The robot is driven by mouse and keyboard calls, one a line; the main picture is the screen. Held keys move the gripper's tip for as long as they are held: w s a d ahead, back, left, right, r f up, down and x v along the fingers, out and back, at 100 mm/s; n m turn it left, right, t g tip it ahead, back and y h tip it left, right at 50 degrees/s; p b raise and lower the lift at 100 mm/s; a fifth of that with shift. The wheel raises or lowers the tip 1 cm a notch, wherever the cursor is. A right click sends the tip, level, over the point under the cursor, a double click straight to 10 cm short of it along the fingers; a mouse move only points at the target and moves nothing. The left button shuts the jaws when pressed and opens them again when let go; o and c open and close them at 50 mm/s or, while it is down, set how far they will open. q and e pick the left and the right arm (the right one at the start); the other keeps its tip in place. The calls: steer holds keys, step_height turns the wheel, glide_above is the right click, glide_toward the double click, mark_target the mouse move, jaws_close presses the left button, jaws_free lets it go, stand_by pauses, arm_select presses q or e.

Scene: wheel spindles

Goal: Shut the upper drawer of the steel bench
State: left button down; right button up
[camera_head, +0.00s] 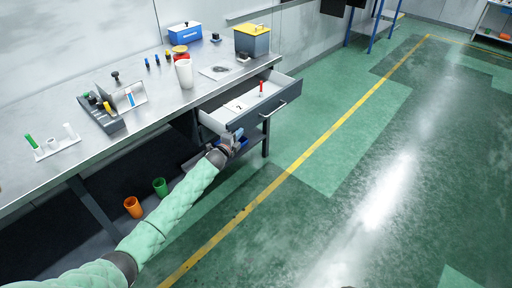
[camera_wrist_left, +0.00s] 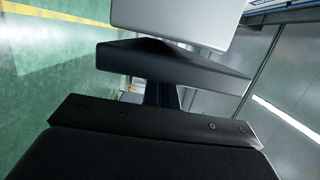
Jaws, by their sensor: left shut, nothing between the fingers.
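The upper drawer (camera_head: 262,118) of the steel bench (camera_head: 140,132) stands open, pulled out from under the bench's right end. It has a dark front with a bar handle (camera_head: 273,109) and pale inner walls. Inside lie a red upright item (camera_head: 261,88) and a white sheet or block with dark marks (camera_head: 239,105). My left gripper (camera_head: 238,138) is shut and empty at the drawer front's near left end, close to its lower edge. I cannot tell whether it touches the front. In the left wrist view, dark gripper parts fill the lower half. My right gripper is out of view.
On the bench top stand a white cup (camera_head: 184,75), a yellow-lidded grey box (camera_head: 252,40), a blue box (camera_head: 185,33), a dark tray (camera_head: 103,112) and small coloured parts. Orange (camera_head: 133,207) and green (camera_head: 160,187) cups stand below. The green floor right of the bench is clear.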

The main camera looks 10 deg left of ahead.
mark_target(204, 117)
arm_select(q)
steer(key=shift+w+a+b, duration=0.3)
steer(key=shift+w+a, duration=0.3)
steer(key=shift+a, duration=0.2)
steer(key=w+a+b, duration=0.2)
steer(key=w+a, duration=0.1)
steer(key=a, duration=0.1)
steer(key=w+a+b, duration=0.2)
steer(key=w+a, duration=0.2)
steer(key=a, duration=0.1)
steer(key=w+a+b, duration=0.3)
steer(key=a, duration=0.2)
steer(key=shift+w, duration=0.15)
steer(key=shift+w+a, duration=0.35)
steer(key=shift+a, duration=0.25)
steer(key=shift+a+r, duration=0.1)
steer(key=shift+r, duration=0.05)
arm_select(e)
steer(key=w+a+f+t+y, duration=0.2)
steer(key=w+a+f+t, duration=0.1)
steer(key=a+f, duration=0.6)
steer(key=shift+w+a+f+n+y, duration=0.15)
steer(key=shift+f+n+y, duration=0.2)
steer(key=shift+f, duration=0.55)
